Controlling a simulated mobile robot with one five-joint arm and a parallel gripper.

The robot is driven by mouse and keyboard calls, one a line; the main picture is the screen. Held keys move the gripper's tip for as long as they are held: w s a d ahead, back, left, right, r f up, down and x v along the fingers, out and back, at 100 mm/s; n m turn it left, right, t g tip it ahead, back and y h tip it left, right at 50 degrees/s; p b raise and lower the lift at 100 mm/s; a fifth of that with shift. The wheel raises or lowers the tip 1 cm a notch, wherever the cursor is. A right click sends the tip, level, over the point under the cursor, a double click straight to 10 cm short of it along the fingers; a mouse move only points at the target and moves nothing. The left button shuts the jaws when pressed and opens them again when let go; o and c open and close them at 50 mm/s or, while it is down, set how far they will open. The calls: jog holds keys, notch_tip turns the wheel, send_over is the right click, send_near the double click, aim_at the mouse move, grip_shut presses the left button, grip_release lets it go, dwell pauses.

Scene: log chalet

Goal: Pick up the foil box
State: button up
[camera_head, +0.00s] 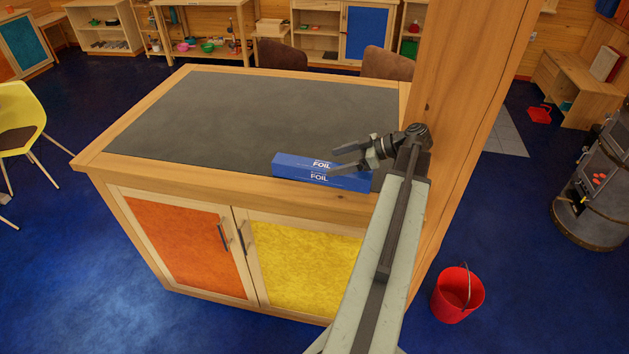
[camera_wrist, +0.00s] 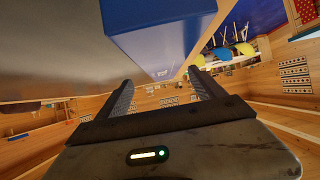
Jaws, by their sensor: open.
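The foil box (camera_head: 292,167) is a long blue carton with white "FOIL" lettering. It lies on the dark top of the cabinet (camera_head: 215,115), along the front edge near the right corner. My gripper (camera_head: 332,161) is open at the box's right part, and its fingers overlap the box in the head view. In the wrist view the blue box (camera_wrist: 165,45) fills the upper middle, in line with the gap between the two fingers of my gripper (camera_wrist: 160,76). I cannot tell whether the fingers touch it. Part of the box's right end is hidden by my gripper.
A wooden post (camera_head: 465,110) rises close beside my arm at the cabinet's right. Two brown chairs (camera_head: 283,55) stand behind the cabinet. A red bucket (camera_head: 457,296) is on the floor at right, and a yellow chair (camera_head: 18,120) at left. The rest of the cabinet top is clear.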

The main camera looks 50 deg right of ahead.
aim_at(324, 166)
jog(key=x, duration=0.1)
jog(key=b+x, duration=0.1)
jog(key=x, duration=0.1)
jog(key=b+x, duration=0.1)
jog(key=x, duration=0.1)
jog(key=shift+s+a+f, duration=0.1)
jog(key=shift+s+a, duration=0.2)
jog(key=shift+a, duration=0.05)
jog(key=shift+w+a+f, duration=0.1)
jog(key=shift+w, duration=0.2)
grip_shut()
